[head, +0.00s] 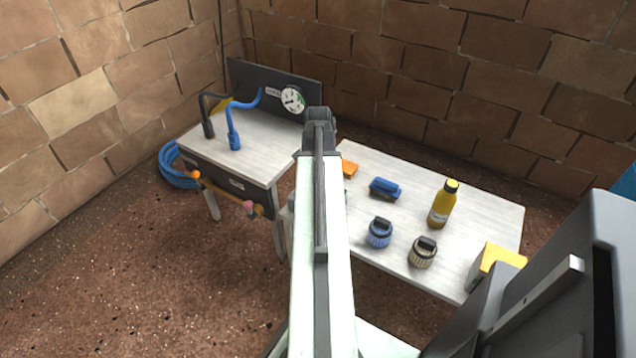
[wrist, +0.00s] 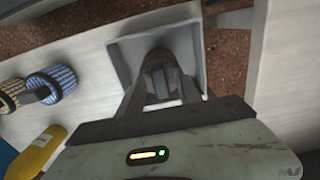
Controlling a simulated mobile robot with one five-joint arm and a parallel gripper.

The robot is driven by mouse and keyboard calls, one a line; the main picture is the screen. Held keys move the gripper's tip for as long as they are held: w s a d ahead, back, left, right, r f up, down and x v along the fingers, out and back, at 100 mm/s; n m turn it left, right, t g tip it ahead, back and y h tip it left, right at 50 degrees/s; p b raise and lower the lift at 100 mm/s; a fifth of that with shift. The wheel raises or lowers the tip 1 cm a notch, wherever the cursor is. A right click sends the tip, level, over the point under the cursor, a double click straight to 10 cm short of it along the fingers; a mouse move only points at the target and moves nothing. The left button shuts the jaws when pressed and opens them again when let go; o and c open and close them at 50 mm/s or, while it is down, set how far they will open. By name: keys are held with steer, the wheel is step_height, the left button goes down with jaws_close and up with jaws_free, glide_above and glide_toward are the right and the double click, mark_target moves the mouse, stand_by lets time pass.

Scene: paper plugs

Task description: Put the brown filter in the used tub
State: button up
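The brown filter (head: 422,254) is tan and pleated with a dark top grip. It stands on the pale table, front right of the blue filter, and shows at the left edge of the wrist view (wrist: 11,95). A grey square tray-like container (wrist: 122,64), possibly the used tub, lies below my gripper (wrist: 160,62) in the wrist view. My arm mostly hides that spot in the head view. My gripper is well away from the brown filter. Its dark fingers converge over the container, and I cannot tell whether they meet.
The blue filter (head: 380,234), a yellow bottle (head: 441,206), a blue object (head: 385,188), an orange block (head: 349,169) and a yellow box (head: 498,256) share the table (head: 485,212). A bench (head: 262,152) with a gauge and hoses stands left.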

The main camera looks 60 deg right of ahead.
step_height(320, 180, up, 12)
steer(key=p, duration=1.2)
steer(key=shift+r, duration=0.15)
steer(key=w+a+n, duration=0.5)
steer(key=w+a, duration=0.4)
steer(key=a, duration=0.4)
steer(key=w+a+n, duration=0.5)
steer(key=w+a, duration=0.5)
steer(key=a, duration=0.2)
steer(key=w+a+n, duration=0.2)
steer(key=a+n, duration=0.6)
steer(key=a, duration=1.7)
steer(key=shift+w, duration=0.35)
steer(key=shift+c, duration=0.5)
